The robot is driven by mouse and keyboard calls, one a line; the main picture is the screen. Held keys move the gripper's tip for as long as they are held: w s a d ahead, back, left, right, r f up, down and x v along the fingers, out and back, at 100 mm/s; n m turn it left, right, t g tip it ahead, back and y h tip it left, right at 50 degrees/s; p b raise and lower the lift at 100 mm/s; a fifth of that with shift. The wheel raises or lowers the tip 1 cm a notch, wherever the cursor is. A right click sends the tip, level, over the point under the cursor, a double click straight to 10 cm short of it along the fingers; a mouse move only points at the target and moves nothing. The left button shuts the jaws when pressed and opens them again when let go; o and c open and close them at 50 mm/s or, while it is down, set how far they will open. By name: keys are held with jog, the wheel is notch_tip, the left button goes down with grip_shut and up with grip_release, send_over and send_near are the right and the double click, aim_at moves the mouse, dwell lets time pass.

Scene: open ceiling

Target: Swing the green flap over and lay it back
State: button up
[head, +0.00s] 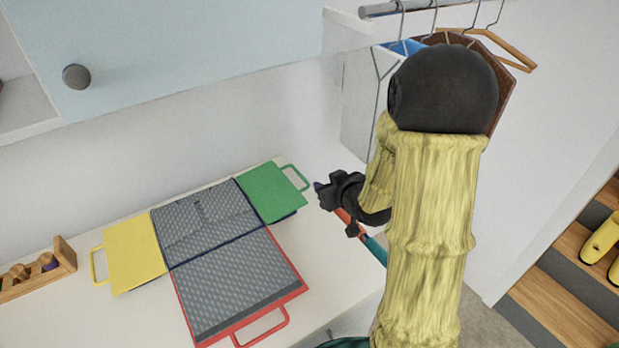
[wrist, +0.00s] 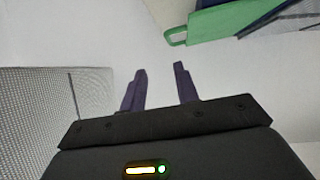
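The green flap (head: 271,190) lies spread out at the upper right of a grey textured folding board (head: 230,280) on the white counter. Its green loop handle (head: 297,177) sticks out on the right, towards my gripper. My gripper (head: 318,187) is just right of the handle in the head view, apart from it. In the wrist view, the two dark purple fingers of my gripper (wrist: 158,85) are spread with nothing between them. There the green flap (wrist: 222,22) and its handle (wrist: 177,37) are at the top, beyond the fingertips.
A yellow flap (head: 135,252) lies out to the left and a red-edged flap with a red handle (head: 265,330) to the front. A wooden rack (head: 40,270) stands at far left. Clothes hang from a rail (head: 425,6) behind my arm.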

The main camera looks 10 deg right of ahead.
jog(key=s+a+m+g+h, duration=0.1)
jog(key=s+g, duration=0.3)
jog(key=s, duration=0.5)
jog(key=s+a+m+g+h, duration=0.1)
jog(key=s+g, duration=0.4)
jog(key=s, duration=0.5)
jog(key=a+m, duration=0.1)
jog(key=a, duration=0.1)
jog(key=shift+a+f, duration=0.25)
jog(key=shift+a, duration=0.1)
